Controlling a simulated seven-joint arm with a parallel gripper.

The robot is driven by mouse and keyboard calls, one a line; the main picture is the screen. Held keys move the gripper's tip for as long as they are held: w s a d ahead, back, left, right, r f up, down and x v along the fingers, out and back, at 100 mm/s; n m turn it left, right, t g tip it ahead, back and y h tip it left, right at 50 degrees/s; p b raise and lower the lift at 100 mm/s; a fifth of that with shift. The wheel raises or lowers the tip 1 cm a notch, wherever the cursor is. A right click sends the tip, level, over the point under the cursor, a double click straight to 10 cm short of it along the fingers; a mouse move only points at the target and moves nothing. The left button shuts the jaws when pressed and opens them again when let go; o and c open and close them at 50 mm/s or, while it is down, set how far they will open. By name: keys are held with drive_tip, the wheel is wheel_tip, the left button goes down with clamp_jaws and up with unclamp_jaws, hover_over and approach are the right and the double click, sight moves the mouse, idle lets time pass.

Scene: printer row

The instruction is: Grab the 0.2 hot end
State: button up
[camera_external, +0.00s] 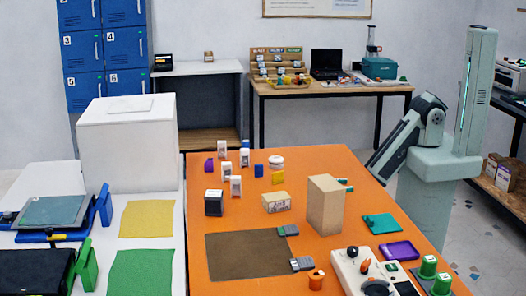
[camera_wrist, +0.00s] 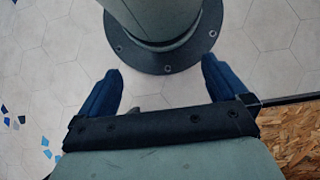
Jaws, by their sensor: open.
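My gripper (camera_wrist: 160,66) shows in the wrist view with two blue fingers spread wide and nothing between them. It hangs over the tiled floor near the round foot of a column. In the external view my arm reaches down behind the right edge of the orange table (camera_external: 215,222), and my gripper is hidden there. Several small white labelled items stand towards the far left of the table, among them a front one (camera_external: 235,187) and a rear one (camera_external: 221,149). Their labels are too small to read, so I cannot tell which thing is the 0.2 hot end.
A tan box (camera_external: 325,206) stands upright at the table's right, with a smaller cardboard box (camera_external: 276,202) beside it. A dark box (camera_external: 214,203) stands left. A brown mat (camera_external: 248,258) lies in front, and a white control panel (camera_external: 362,272) sits at front right.

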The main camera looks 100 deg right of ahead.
drive_tip(key=c, duration=0.8)
drive_tip(key=shift+o, duration=0.2)
